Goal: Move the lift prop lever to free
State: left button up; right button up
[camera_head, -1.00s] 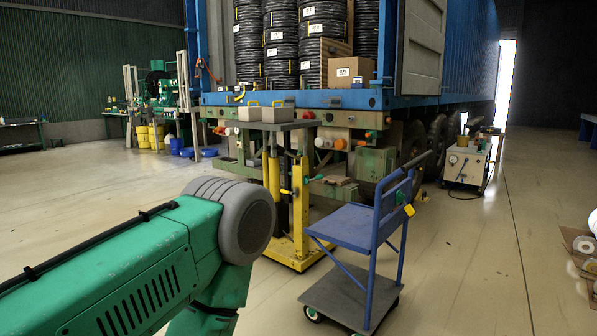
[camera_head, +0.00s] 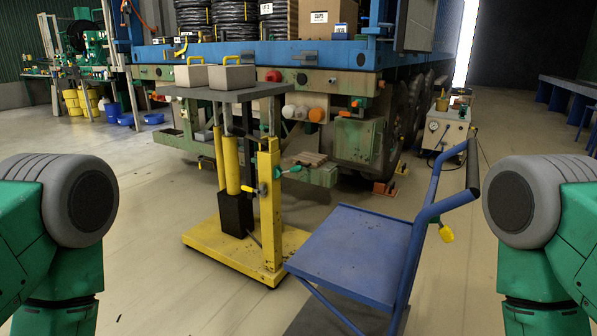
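A yellow lift (camera_head: 276,215) with a dark top plate stands in the middle, in front of the truck. A small lever with a green grip (camera_head: 291,170) sticks out to the right of the front post, and a small yellow handle (camera_head: 249,189) sits on the post's left side. I cannot tell which is the prop lever, or its setting. Only the green and grey links of my two arms show, at the left and right edges. Both grippers are out of view.
A blue cart (camera_head: 358,250) stands close at the lift's right, its handle rising to the right. Two pale blocks (camera_head: 231,76) lie on the lift top. A blue truck bed (camera_head: 330,52) is behind. A grey machine (camera_head: 446,131) stands back right. Floor at front left is clear.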

aim_at(298, 168)
jog(key=j+z, duration=0.1)
jog(key=z, duration=0.35)
jog(key=i+j+z, duration=0.15)
jog(key=z, duration=0.35)
jog(key=j+z, duration=0.1)
jog(key=z, duration=0.35)
jog(key=j+z, duration=0.2)
jog(key=j, duration=0.3)
jog(key=j+z, duration=0.2)
jog(key=j, duration=0.3)
jog(key=j+z, duration=0.2)
jog(key=j, duration=0.3)
jog(key=j+z, duration=0.2)
jog(key=j, duration=0.3)
jog(key=k+j+z, duration=0.2)
jog(key=j, duration=0.25)
jog(key=k+j+z, duration=0.2)
jog(key=j, duration=0.25)
jog(key=i, duration=0.1)
